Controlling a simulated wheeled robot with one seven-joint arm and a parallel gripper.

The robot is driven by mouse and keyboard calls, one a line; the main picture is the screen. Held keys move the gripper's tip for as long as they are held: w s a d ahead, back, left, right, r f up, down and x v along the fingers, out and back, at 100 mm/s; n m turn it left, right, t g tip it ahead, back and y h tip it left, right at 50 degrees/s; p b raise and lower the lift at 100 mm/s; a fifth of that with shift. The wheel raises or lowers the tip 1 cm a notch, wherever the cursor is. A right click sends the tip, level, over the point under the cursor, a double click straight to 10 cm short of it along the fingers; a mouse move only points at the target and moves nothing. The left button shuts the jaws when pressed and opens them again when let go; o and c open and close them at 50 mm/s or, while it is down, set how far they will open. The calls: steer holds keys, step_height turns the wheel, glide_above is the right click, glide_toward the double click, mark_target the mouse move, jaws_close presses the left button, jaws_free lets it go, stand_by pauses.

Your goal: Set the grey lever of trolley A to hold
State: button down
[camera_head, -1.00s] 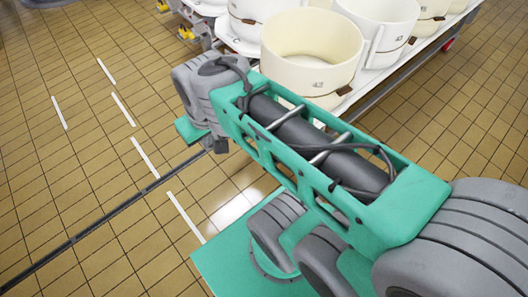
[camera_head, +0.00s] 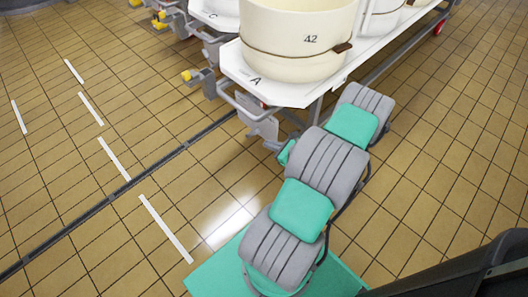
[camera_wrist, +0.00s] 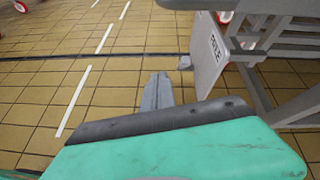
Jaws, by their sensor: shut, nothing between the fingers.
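Trolley A (camera_head: 290,92) has a white top marked A and carries a large cream vat. Below its near corner hangs a pale grey plate (camera_head: 262,128), which also shows in the wrist view with dark lettering (camera_wrist: 208,55) that I cannot read surely. A small grey piece (camera_wrist: 185,62) sticks out at the plate's left side; it may be the grey lever, but its setting is unclear. My gripper (camera_wrist: 157,90) is shut and empty, its grey fingers left of the plate and apart from it in the picture.
Trolley A's grey frame (camera_wrist: 285,50) fills the wrist view's right side. The tiled floor (camera_head: 100,210) at left is open, with white dashes and a dark strip.

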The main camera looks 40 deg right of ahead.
steer(key=s+d+f+m+t+h, duration=0.1)
steer(key=s+d+f+m+h, duration=0.1)
steer(key=s+d+f+m, duration=0.1)
step_height(320, 180, down, 2)
steer(key=s+m+b, duration=0.1)
steer(key=m, duration=0.1)
steer(key=shift+f+m+h, duration=0.25)
steer(key=shift+m+h, duration=0.05)
